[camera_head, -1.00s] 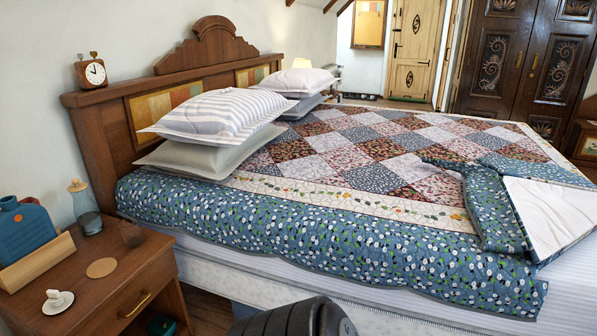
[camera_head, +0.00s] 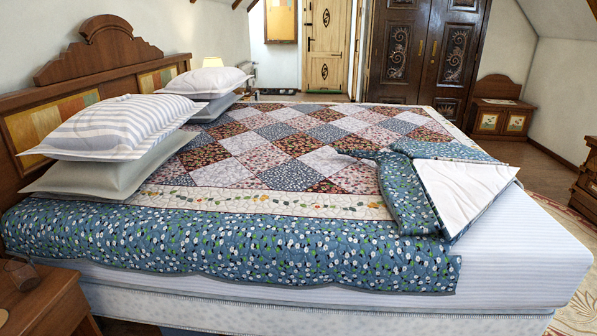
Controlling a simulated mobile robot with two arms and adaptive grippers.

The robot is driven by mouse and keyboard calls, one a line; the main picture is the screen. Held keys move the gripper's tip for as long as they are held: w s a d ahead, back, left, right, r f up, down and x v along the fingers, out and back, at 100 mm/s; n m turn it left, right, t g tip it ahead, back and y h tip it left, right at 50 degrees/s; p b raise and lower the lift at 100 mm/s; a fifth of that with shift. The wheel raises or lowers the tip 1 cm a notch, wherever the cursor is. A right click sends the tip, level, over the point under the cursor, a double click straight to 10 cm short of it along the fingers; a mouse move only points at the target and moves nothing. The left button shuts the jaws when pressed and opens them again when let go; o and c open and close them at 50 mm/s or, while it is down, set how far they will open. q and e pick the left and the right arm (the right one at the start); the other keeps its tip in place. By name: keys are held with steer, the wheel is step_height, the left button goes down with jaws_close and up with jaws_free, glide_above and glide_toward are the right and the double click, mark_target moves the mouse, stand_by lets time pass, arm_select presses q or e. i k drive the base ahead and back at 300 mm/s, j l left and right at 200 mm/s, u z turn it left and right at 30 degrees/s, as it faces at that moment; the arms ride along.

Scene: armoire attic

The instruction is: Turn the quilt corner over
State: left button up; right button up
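The patchwork quilt (camera_head: 290,155) lies over the bed, with a blue floral border (camera_head: 230,245) hanging along the near side. At the right, one quilt corner (camera_head: 462,188) is folded back, showing its white underside, with blue floral cloth bunched beside and behind it. The white striped mattress (camera_head: 530,245) is bare to the right of and below the fold. Neither of my grippers shows in the head view.
Striped and grey pillows (camera_head: 118,125) are stacked at the wooden headboard (camera_head: 95,65) on the left. A nightstand (camera_head: 40,300) stands at the lower left. A carved armoire (camera_head: 425,50) and a wooden chest (camera_head: 500,117) stand at the back. Floor shows right of the bed.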

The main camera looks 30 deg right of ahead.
mark_target(456, 192)
steer(key=z, duration=1.15)
steer(key=i+l+u, duration=0.15)
steer(key=k+l, duration=0.05)
steer(key=l, duration=0.05)
